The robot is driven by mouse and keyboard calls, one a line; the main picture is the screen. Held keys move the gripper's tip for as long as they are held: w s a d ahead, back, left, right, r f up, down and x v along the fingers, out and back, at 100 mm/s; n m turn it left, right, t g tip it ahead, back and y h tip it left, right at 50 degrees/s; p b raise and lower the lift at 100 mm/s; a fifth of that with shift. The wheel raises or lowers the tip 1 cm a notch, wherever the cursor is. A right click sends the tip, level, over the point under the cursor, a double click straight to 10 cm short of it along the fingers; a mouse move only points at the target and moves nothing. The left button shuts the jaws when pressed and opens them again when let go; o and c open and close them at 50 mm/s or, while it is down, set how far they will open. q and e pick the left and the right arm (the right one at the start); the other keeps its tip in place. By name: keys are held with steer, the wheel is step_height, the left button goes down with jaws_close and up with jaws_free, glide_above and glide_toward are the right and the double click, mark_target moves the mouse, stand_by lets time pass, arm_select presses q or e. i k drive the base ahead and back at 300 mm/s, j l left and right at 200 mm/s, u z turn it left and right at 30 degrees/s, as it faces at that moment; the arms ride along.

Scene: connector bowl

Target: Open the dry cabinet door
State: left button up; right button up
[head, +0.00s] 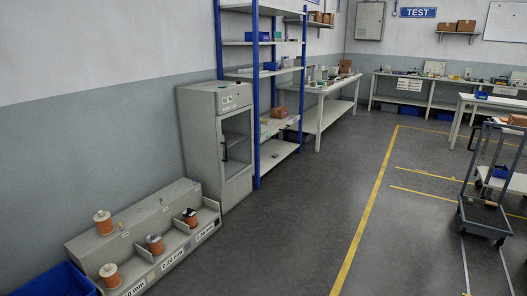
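The dry cabinet (203,150) is a tall light-grey box against the left wall in the head view. Its door (236,152) has a dark glass pane in a grey frame and looks shut. A dark vertical handle (225,147) sits on the left side of the door. A small label is on the panel above the door. Neither of my grippers shows in the head view, so their state is hidden.
A stepped grey spool rack (133,228) with several orange wire spools stands left of the cabinet. A blue bin (54,281) is at the bottom left. Blue-post shelving (257,110) adjoins the cabinet's right. Grey floor (280,225) in front is clear; a cart (486,215) stands right.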

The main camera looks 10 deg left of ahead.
mark_target(223, 182)
steer(key=i+j, duration=0.15)
steer(key=i, duration=0.6)
steer(key=i+j, duration=0.2)
steer(key=i, duration=0.5)
steer(key=i+j+u, duration=0.1)
steer(key=i, duration=0.65)
steer(key=i+l+z, duration=0.2)
steer(key=i, duration=0.5)
steer(key=i+z, duration=0.2)
steer(key=i, duration=0.55)
